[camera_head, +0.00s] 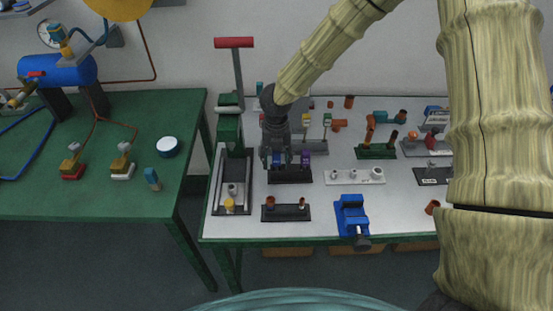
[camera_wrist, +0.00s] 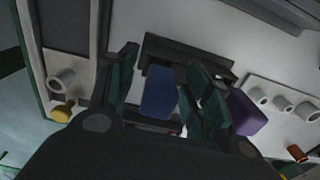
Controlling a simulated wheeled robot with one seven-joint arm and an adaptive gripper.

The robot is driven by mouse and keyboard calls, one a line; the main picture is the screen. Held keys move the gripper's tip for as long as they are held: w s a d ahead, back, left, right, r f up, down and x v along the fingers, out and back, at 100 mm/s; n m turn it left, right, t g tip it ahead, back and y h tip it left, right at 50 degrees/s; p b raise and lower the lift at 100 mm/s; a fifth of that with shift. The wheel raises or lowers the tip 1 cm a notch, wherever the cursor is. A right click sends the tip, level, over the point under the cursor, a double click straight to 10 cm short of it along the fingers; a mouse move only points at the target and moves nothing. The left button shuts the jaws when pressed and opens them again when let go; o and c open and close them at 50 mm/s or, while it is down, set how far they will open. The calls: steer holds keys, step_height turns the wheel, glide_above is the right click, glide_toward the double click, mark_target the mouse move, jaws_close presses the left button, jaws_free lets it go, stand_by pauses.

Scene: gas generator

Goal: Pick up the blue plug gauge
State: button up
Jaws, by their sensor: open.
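The blue plug gauge (camera_wrist: 159,92) shows in the wrist view between the spread fingers of my gripper (camera_wrist: 162,85). It stands at a black holder (camera_wrist: 190,52), with a purple piece (camera_wrist: 246,113) beside it on the right. In the head view my gripper (camera_head: 277,160) points down over the same black holder (camera_head: 290,176). The blue gauge is mostly hidden there behind the fingers, and the purple piece (camera_head: 305,161) shows just right of them. My gripper is open, with a finger on either side of the blue gauge. I cannot tell whether they touch it.
A grey-and-green press with a red handle (camera_head: 234,43) stands close on the left. A black stand with brown pieces (camera_head: 286,213) is in front, and a blue vise (camera_head: 351,215) is at the front right. A white holder (camera_head: 354,176) lies to the right.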

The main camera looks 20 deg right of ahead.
steer(key=shift+s+r, duration=0.15)
steer(key=shift+r, duration=0.05)
steer(key=shift+c, duration=0.6)
steer(key=c, duration=0.8)
steer(key=shift+c, duration=0.2)
